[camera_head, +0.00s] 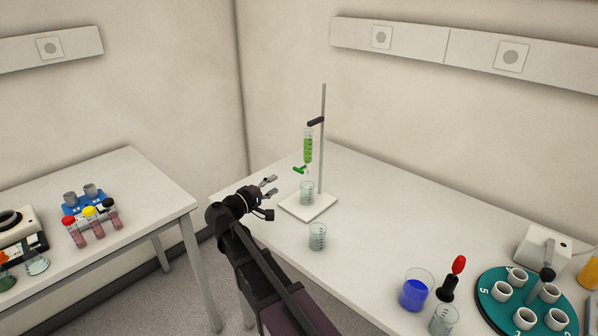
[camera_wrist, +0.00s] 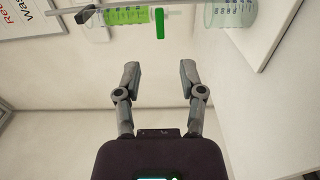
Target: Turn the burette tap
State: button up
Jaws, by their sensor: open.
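The burette (camera_head: 308,146) holds green liquid and is clamped upright on a stand with a white base (camera_head: 322,208). Its green tap (camera_head: 299,170) is at the lower end, above a glass beaker (camera_head: 306,192) on the base. My gripper (camera_head: 270,186) is left of the beaker, a little lower than the tap, and touches nothing that I can see. In the wrist view, the fingers (camera_wrist: 160,75) are spread and empty. The wrist picture is turned sideways: the burette (camera_wrist: 125,17) lies across the top, with the green tap (camera_wrist: 160,23) beyond the fingertips, between their lines.
A second beaker (camera_head: 317,236) stands in front of the stand base. A blue-filled beaker (camera_head: 416,289), a red-topped dropper (camera_head: 457,268) and a teal carousel (camera_head: 497,314) are at the right. A tube rack (camera_head: 91,205) stands on the separate left table. The table behind the dropper is clear.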

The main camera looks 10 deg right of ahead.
aim_at(297, 171)
jog(key=x, duration=1.1)
jog(key=shift+w+d, duration=0.15)
jog(key=shift+d, duration=0.05)
grip_shut()
